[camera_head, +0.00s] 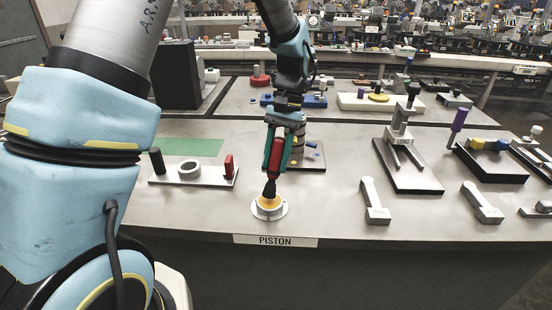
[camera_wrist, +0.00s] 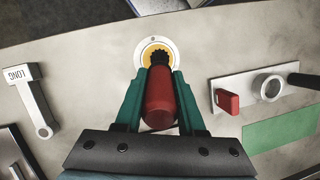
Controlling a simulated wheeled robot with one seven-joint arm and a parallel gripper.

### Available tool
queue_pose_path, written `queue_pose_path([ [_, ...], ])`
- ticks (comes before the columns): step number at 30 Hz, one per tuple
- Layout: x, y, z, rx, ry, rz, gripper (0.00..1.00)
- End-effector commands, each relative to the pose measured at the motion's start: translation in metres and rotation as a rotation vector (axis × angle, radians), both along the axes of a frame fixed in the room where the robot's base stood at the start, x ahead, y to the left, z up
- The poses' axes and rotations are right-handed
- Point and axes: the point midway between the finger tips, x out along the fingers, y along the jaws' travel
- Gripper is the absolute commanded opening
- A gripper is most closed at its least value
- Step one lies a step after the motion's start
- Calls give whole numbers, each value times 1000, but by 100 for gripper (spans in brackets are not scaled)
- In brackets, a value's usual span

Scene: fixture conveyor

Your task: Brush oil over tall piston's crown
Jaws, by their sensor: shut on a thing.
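My gripper (camera_head: 272,165) is shut on a red-handled brush (camera_head: 276,156) with dark bristles pointing down. The brush also shows between the green fingers of my gripper (camera_wrist: 160,88) in the wrist view (camera_wrist: 160,100). Its bristles are at the yellow round top of a pale flanged piece (camera_head: 282,209), near the front edge above the PISTON label (camera_head: 275,241). This piece also shows in the wrist view (camera_wrist: 174,48). I cannot tell whether the bristles touch the yellow top. A banded grey and dark cylinder (camera_head: 298,150) stands on a plate behind my gripper, partly hidden.
A plate with a ring and a red block (camera_head: 229,167) lies left, beside a green mat (camera_head: 190,147). Two grey metal arms (camera_head: 375,203) (camera_head: 482,205) lie right. The front table between these is clear.

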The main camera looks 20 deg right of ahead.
Motion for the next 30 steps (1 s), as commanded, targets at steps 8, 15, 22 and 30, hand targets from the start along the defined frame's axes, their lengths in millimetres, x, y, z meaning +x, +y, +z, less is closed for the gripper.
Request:
queue_pose_path([
  [8,0,0,-2,0,0,0,0],
  [15,0,0,-5,0,0,0,0],
  [22,0,0,-8,0,0,0,0],
  [30,0,0,-11,0,0,0,0],
])
